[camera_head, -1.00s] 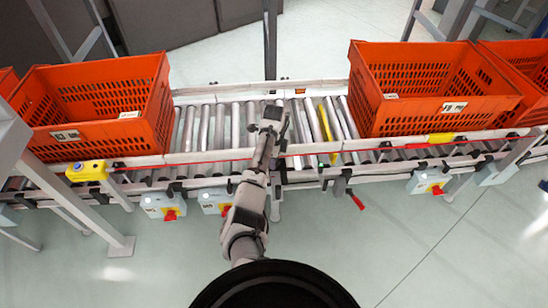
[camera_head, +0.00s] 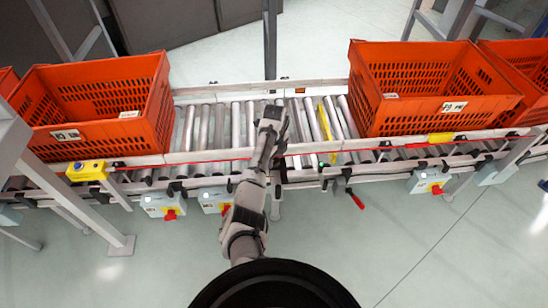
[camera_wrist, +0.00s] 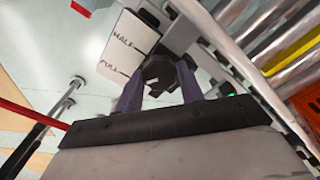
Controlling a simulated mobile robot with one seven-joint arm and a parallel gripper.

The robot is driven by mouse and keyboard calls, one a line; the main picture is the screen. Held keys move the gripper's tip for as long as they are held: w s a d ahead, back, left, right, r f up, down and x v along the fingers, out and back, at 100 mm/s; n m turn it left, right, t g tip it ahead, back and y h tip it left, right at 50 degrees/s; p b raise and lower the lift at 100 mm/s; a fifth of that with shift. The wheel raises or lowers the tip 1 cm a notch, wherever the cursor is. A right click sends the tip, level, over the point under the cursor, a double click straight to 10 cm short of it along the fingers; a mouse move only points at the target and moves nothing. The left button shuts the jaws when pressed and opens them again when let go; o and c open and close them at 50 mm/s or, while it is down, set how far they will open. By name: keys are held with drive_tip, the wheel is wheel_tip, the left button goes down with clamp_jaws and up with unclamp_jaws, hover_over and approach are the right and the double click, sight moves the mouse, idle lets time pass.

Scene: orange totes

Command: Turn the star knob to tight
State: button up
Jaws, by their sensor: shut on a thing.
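The star knob (camera_wrist: 157,78) is a dark, lobed knob in the wrist view. It sits between the two purple-grey fingers of my gripper (camera_wrist: 160,70), which is shut on it. A white label plate (camera_wrist: 122,45) with the words HALF and FULL and short black marks is just left of the knob. No word "tight" is readable. In the head view my arm reaches over the near rail of the roller conveyor (camera_head: 215,125). There the knob and fingertips cannot be made out behind my arm.
Orange totes stand on the conveyor to the left (camera_head: 95,135) and right (camera_head: 435,118) of my arm. A red-handled lever (camera_head: 356,200) hangs below the rail on the right. Grey boxes with red switches (camera_head: 168,213) hang on the left. The rollers between the totes are clear.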

drive_tip(key=o, duration=1)
wheel_tip(320, 180, up, 14)
drive_tip(key=shift+f+b, duration=0.1)
drive_tip(key=shift+b, duration=0.65)
